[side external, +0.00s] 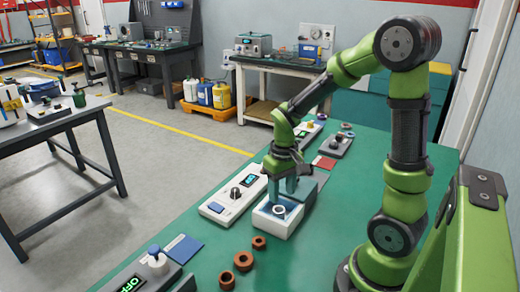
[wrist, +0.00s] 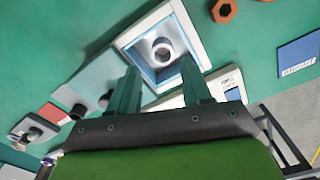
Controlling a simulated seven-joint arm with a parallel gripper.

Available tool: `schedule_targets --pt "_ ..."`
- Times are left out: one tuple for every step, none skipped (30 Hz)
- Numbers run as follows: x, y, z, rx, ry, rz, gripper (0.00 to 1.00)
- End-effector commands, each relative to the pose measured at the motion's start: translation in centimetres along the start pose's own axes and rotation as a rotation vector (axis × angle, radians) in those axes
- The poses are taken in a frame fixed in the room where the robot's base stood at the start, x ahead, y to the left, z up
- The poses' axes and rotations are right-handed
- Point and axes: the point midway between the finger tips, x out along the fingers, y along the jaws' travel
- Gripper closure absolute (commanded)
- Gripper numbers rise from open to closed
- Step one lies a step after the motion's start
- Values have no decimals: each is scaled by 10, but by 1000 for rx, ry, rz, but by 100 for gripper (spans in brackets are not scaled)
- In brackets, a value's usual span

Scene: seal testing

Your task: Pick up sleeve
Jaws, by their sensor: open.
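The sleeve, a pale grey ring-shaped cylinder (side external: 280,210), sits inside an open white box (side external: 272,228) with a light blue interior on the green table. In the wrist view, the sleeve (wrist: 162,52) shows its dark round bore, with the box's white rim (wrist: 131,37) around it. My gripper (side external: 282,187) points down over the box, its two green fingers apart and nothing between them. In the wrist view, the fingers of my gripper (wrist: 159,65) lie to either side below the sleeve. Whether the fingertips are below the box rim is unclear.
A grey lid (side external: 313,181) stands open on the box's far right side. A white controller with a display (side external: 236,197) is to the left. Several brown nuts (side external: 243,261) lie in front, near a blue card (side external: 183,248). A red card (side external: 324,163) lies behind.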

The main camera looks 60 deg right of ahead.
Motion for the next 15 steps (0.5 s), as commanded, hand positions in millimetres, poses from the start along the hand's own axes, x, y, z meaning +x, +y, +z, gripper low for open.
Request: schedule_targets --pt "5 0 0 0 -2 1 51" --pt "7 0 1 1 -2 0 51" --pt "9 0 0 1 -1 0 51" --pt "10 0 0 1 -1 0 51" --pt "12 0 0 1 -1 0 51" --pt "16 -1 0 1 -2 0 51" --pt "20 -1 0 0 -3 0 51" --pt "24 -1 0 0 -4 1 51" --pt "31 -2 -1 0 -4 1 51" --pt "36 -2 -1 1 -5 1 51" --pt "40 -3 -1 1 -5 0 51" --pt "46 -3 -2 1 -5 1 51" --pt "50 -3 -2 0 -4 1 51" --pt "54 -3 -2 1 -4 0 51" --pt "57 -3 -2 1 -2 0 51"
